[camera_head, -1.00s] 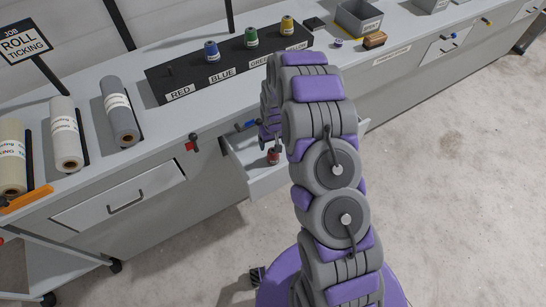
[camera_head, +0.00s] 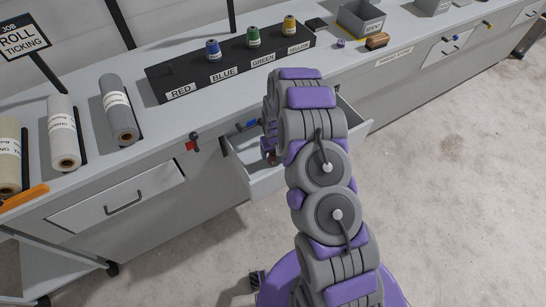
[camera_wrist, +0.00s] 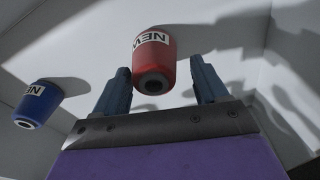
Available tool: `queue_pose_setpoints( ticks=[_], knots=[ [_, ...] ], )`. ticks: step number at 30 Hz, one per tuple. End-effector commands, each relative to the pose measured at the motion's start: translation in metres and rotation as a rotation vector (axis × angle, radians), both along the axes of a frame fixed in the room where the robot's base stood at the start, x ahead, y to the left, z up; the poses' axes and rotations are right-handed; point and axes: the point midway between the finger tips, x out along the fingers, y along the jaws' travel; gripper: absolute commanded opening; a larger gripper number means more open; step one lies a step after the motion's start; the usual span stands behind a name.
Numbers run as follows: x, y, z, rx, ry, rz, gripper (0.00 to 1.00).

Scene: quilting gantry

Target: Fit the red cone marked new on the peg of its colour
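The red cone (camera_wrist: 157,52), with a white NEW label, is in the wrist view between and slightly beyond the fingers of my gripper (camera_wrist: 160,88). The fingers are open, with a small gap on each side of the cone. In the head view my arm covers most of the gripper, and only a bit of red (camera_head: 272,158) shows in the open drawer (camera_head: 258,180). On the bench, the black peg rack (camera_head: 228,66) has labels RED, BLUE, GREEN and YELLOW. No cone stands above RED; blue, green and yellow cones stand above the others.
A blue cone marked NEW (camera_wrist: 38,103) lies left of my gripper in the wrist view. The drawer walls enclose the space around the fingers. Fabric rolls (camera_head: 118,112) lie left of the rack; a grey bin (camera_head: 360,20) stands to its right. Small levers (camera_head: 192,144) stick out from the bench front.

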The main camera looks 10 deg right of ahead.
Motion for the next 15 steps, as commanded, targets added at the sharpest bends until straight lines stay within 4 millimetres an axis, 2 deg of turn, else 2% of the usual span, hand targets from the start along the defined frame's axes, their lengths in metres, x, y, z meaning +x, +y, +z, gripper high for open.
queue_pose_setpoints(
  ticks=[2,15],
  knots=[
    [0.0,-0.0015,0.0,0.002,0.0,-0.001,0.65],
    [-0.0001,0.0013,-0.0004,-0.002,0.001,-0.002,0.23]
  ],
)
